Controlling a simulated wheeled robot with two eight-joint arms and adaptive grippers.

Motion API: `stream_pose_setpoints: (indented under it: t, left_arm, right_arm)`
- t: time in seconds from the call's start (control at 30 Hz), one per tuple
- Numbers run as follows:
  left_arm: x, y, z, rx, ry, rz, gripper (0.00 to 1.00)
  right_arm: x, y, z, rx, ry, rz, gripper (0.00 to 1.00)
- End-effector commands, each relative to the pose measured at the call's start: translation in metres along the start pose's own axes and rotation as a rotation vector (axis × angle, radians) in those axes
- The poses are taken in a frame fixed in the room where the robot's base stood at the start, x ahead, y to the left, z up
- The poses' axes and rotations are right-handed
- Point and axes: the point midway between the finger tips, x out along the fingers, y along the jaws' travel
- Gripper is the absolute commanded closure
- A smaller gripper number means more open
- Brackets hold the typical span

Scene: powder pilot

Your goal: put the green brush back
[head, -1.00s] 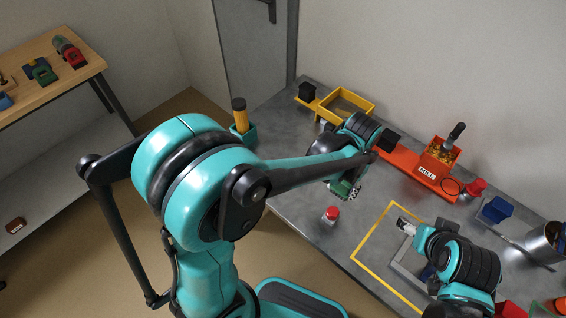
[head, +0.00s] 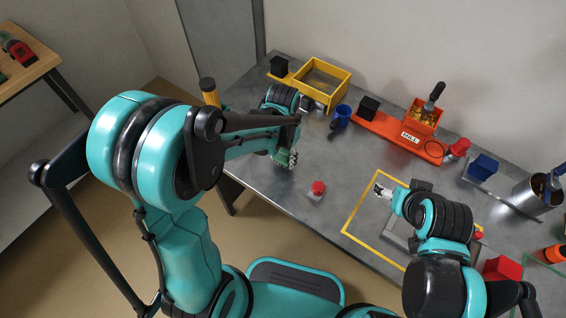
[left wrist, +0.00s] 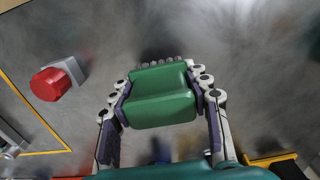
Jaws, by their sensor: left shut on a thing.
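My left gripper (head: 287,158) is shut on the green brush (left wrist: 162,97). In the left wrist view the brush's green body lies between the two fingers, with a row of grey bristle tips at its far edge. In the head view the brush (head: 284,155) is small and partly hidden by the gripper; it is over the left part of the grey table (head: 330,150), left of a red button on a grey block (head: 317,190). My right gripper (head: 383,191) is over the yellow outlined square; its finger opening is too small to judge.
A metal pot (head: 530,198) and a red block (head: 502,269) are at the right. A green outline (head: 538,263) marks the right end.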

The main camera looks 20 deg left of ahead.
Motion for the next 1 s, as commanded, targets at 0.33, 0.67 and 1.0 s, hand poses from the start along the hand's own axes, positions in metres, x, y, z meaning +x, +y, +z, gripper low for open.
stream_pose_setpoints:
  t: [0.33, 0.67, 1.0]
  left_arm:
    - [0.030, 0.000, 0.000, 0.000, 0.000, 0.000, 1.00]
    - [0.033, 0.001, 0.000, 0.000, 0.000, 0.000, 0.32]
    - [0.030, 0.001, 0.000, 0.000, 0.000, 0.000, 0.32]
  right_arm:
    - [0.013, 0.000, 0.009, 0.000, 0.000, 0.000, 0.34]
    - [0.015, 0.000, 0.011, 0.000, 0.000, 0.000, 0.34]
    - [0.013, 0.000, 0.009, 0.000, 0.000, 0.000, 0.34]
